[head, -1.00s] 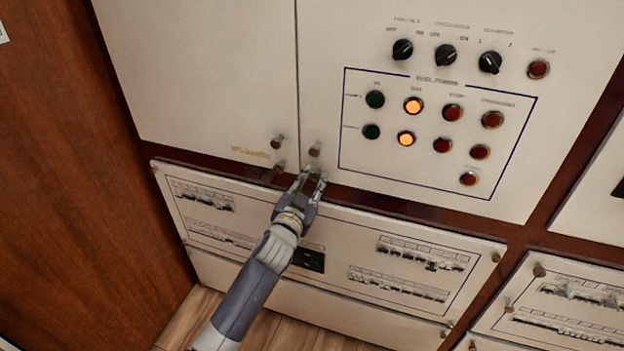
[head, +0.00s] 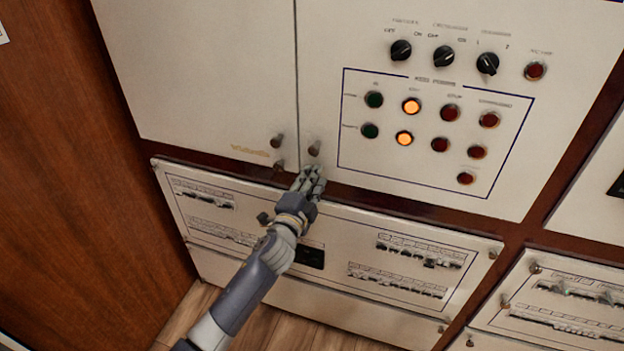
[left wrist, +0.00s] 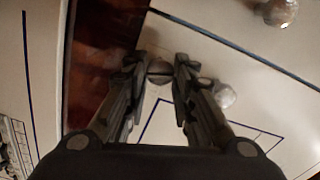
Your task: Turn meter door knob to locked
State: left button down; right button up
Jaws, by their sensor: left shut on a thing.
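My left gripper (head: 311,177) is at the lower left corner of the right upper door (head: 420,185), at the dark red-brown strip. It is shut on a small round door knob, which also shows between the fingertips in the left wrist view (left wrist: 160,71). A dark slot or bar runs across its face. In the head view the fingers hide this knob. A second knob (head: 314,149) on the same door stands just above my fingertips, apart from them. No label is readable, so I cannot tell the locked direction. My right gripper is not in view.
Two more knobs (head: 277,141) sit on the left upper door (head: 190,80), left of the gripper. Lit and unlit push buttons and black rotary switches (head: 400,50) are on the right door. A breaker panel (head: 330,225) lies below my gripper.

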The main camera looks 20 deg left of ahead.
pick_arm(q)
jog(key=shift+m, duration=1.6)
jog(key=c, duration=1.3)
grip_release()
jog(key=shift+c, duration=0.2)
jog(key=shift+s+f, duration=0.1)
jog(key=s, duration=1.1)
jog(key=shift+s+a, duration=0.15)
jog(key=shift+s, duration=0.25)
